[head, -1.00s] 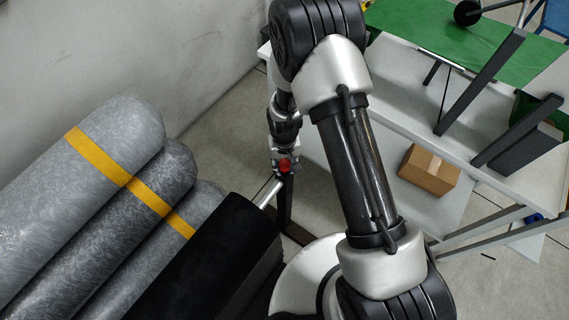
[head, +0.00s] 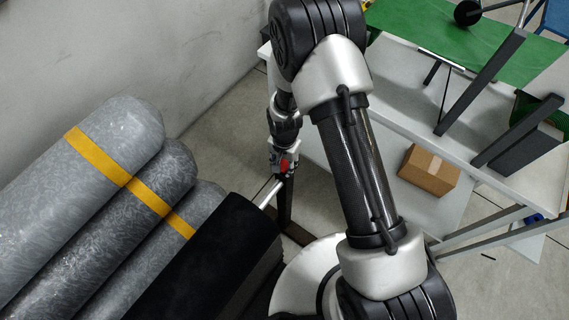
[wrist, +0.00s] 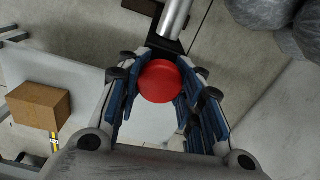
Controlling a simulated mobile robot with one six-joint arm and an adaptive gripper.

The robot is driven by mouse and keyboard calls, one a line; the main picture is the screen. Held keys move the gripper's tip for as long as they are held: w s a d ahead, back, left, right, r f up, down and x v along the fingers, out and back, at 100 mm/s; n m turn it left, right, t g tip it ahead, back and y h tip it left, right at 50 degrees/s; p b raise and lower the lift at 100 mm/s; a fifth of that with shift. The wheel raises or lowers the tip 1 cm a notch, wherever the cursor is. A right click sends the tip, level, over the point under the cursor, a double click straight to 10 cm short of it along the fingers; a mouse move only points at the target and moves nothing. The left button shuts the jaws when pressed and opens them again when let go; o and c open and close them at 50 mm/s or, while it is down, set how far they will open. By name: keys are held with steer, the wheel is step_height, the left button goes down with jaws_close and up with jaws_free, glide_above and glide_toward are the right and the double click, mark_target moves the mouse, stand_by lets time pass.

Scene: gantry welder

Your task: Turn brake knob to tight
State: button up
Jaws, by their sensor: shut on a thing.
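The brake knob (wrist: 160,82) is a round red knob at the end of a metal rod (wrist: 174,18) in the wrist view. My gripper (wrist: 158,90) is shut on it, with blue-padded fingers on both sides of the knob. In the head view my gripper (head: 284,166) points down beside the end of the rod (head: 269,194). Only a small red part of the knob (head: 285,165) shows there; the fingers hide the rest. Any tight or loose marking cannot be seen.
A wall is behind.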

mark_target(284, 164)
stand_by(0.4)
steer(key=o, duration=1)
steer(key=shift+o, duration=0.2)
step_height(284, 164, up, 12)
stand_by(0.4)
